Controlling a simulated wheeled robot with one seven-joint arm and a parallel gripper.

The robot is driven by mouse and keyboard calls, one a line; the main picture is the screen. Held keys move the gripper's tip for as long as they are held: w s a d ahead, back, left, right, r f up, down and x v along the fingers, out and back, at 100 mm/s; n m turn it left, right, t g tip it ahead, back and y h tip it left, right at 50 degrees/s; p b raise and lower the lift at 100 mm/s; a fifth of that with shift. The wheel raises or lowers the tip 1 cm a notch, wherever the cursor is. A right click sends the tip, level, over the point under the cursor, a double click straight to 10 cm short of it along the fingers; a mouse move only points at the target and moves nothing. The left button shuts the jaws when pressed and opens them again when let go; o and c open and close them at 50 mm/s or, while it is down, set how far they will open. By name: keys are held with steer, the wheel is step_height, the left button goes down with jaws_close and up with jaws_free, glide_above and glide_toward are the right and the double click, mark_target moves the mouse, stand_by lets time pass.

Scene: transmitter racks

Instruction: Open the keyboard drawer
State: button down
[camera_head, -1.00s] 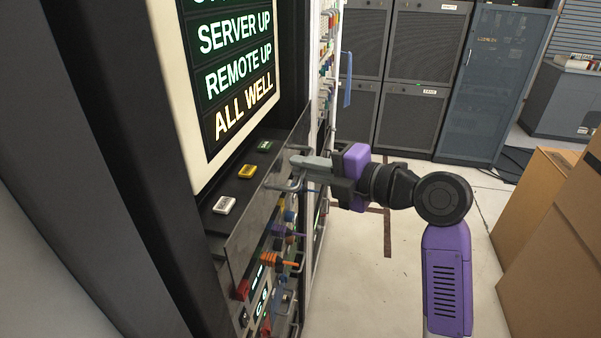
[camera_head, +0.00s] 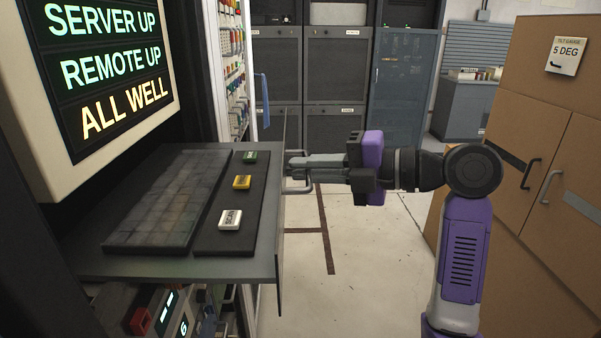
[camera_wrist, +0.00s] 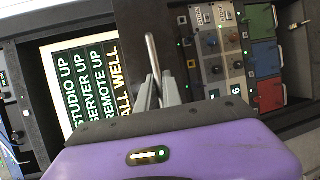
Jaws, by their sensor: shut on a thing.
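The keyboard drawer (camera_head: 265,262) is slid out of the rack below the monitor (camera_head: 100,75) in the head view. Its flat tray holds a dark keyboard (camera_head: 165,200) and a strip with white, yellow and green keys. A metal bar handle (camera_head: 296,187) stands on its front panel. My gripper (camera_head: 292,168) is shut on the handle, coming from the right. In the wrist view the gripper fingers (camera_wrist: 157,95) close around the handle bar (camera_wrist: 152,55), with the monitor behind on the left.
Below the drawer is a panel with colored controls (camera_head: 150,310). Tall brown cabinets (camera_head: 560,130) stand close on the right. Dark racks (camera_head: 335,70) and a blue-grey cabinet (camera_head: 405,70) stand at the back. Floor between (camera_head: 350,260) is clear.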

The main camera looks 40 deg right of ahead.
steer(key=shift+f, duration=0.1)
steer(key=c, duration=1.8)
jaws_free()
steer(key=b+v, duration=0.1)
steer(key=v, duration=0.6)
steer(key=shift+s+d, duration=0.2)
steer(key=shift+s, duration=0.1)
